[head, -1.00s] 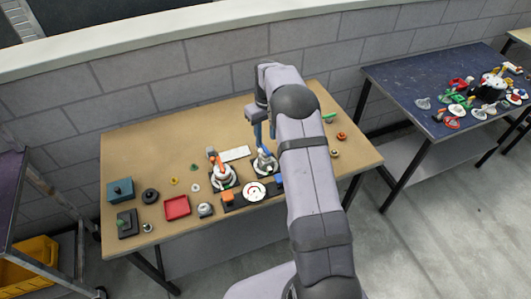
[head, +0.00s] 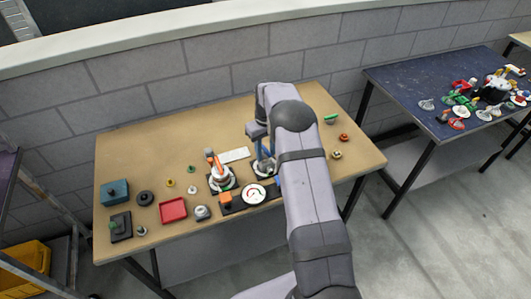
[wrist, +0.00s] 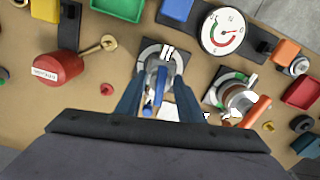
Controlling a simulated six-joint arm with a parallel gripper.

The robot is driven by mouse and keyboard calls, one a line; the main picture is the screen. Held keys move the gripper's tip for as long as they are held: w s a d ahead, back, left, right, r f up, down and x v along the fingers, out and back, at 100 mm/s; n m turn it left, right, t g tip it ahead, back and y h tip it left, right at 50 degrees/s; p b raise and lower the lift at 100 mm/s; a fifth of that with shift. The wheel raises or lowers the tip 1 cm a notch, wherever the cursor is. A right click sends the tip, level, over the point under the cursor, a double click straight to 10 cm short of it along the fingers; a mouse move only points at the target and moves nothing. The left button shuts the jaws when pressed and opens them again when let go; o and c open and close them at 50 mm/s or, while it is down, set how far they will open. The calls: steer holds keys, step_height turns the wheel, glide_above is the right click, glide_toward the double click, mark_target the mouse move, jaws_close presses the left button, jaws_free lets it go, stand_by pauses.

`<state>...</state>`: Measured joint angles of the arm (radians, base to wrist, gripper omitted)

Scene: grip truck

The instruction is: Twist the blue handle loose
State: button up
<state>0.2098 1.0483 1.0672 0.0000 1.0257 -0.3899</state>
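The blue handle (wrist: 150,100) stands on a grey round valve on a black-and-white marked plate (wrist: 178,57). In the wrist view it lies between the two fingers of my gripper (wrist: 158,82). The fingers are open, one on each side, with gaps to the handle visible.
A round gauge (head: 253,193) sits in front of the valves, with an orange block (head: 225,198) beside it. A red tray (head: 173,210) and a teal box (head: 115,193) are at the left. A red cylinder (wrist: 58,68) is near in the wrist view. The table's back left is clear.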

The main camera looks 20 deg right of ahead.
steer(key=c, duration=0.6)
steer(key=shift+n, duration=2.4)
steer(key=shift+c, duration=0.2)
steer(key=shift+n, duration=1.1)
steer(key=o, duration=0.6)
steer(key=shift+c, duration=0.2)
